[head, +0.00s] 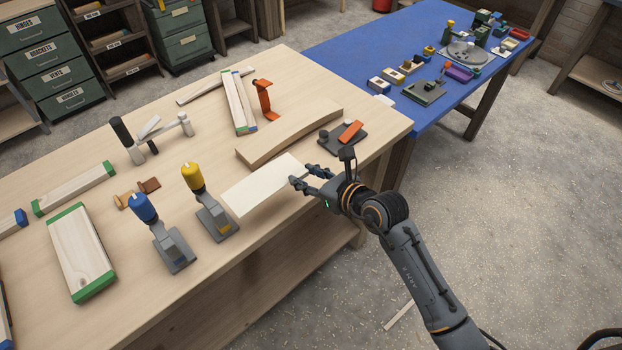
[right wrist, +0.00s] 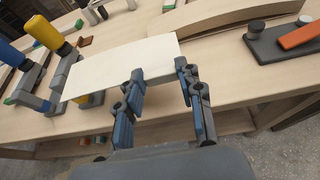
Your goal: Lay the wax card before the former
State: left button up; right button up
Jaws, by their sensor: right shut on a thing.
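The wax card (head: 262,185) is a flat, cream-white rectangle. My right gripper (head: 300,174) is shut on its right end, at the front edge of the workbench. In the right wrist view the card (right wrist: 120,66) stretches away from the fingertips (right wrist: 158,72), roughly level over the bench top. I cannot tell how high it is above the wood. The curved wooden block, likely the former (head: 290,132), lies just behind the card, and it also shows in the right wrist view (right wrist: 232,14). My left gripper is out of view.
A yellow-topped tool (head: 208,202) and a blue-topped tool (head: 165,235) stand left of the card. A dark plate with an orange bar (head: 349,134) lies to the right. An orange clamp-like piece (head: 264,97) stands behind the former. A blue table (head: 400,45) adjoins the bench.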

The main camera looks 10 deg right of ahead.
send_over(315, 183)
jog(key=s, duration=0.2)
notch_tip(315, 183, down, 6)
jog(key=shift+a+f+b, duration=0.1)
jog(key=shift+a+b, duration=0.05)
jog(key=shift+b, duration=0.15)
jog(key=shift+w+f, duration=0.1)
jog(key=shift+f, duration=1.55)
jog(key=shift+f, duration=0.2)
jog(key=o, duration=0.8)
jog(key=shift+r, duration=0.1)
